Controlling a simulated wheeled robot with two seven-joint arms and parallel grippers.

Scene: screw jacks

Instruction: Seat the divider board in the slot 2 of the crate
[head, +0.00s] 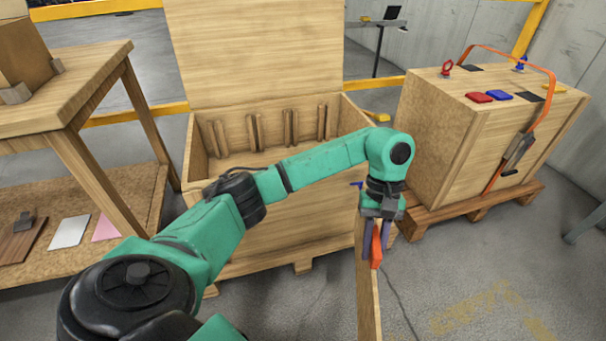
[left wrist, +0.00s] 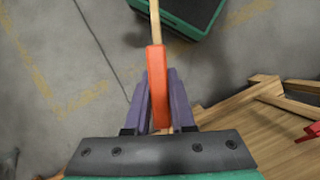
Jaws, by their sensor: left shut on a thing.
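My left gripper (head: 376,250) is shut on the orange grip (left wrist: 157,85) of the divider board (head: 366,285). The board is wooden and shows nearly edge-on in the head view, hanging in front of the crate's right end and running out at the bottom edge. In the left wrist view the board (left wrist: 154,20) shows as a thin strip beyond the orange grip, between the purple fingers. The open wooden crate (head: 290,240) stands behind my left arm. Several upright cleats (head: 253,132) line its inner back wall; my forearm hides part of its inside. My right gripper is not in view.
The raised lid (head: 255,45) stands behind the crate. A closed wooden box (head: 455,140) with an orange strap stands on a pallet at right. A wooden table (head: 85,95) and low shelf stand at left. Floor at front right is clear.

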